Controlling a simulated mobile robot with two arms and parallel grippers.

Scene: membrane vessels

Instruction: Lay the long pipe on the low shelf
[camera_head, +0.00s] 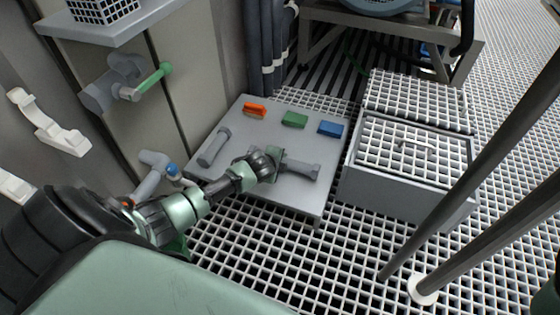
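A low grey shelf (262,196), a flat square plate near the floor, stands in the middle of the head view. One grey pipe (214,147) with a wider end lies along its left side. A second grey pipe-like piece (303,169) with a wider end lies at or just above its right half. My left gripper (281,160) is over the shelf at this piece's left end. The wrist hides that end, so I cannot tell whether the fingers are closed on it. My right gripper is out of view.
Orange (254,109), green (294,119) and blue (331,128) blocks lie along the shelf's back edge. A grey box with a grid top (385,188) stands to the right. Valve pipework (155,172) projects at the left. Dark poles (465,175) cross the right side.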

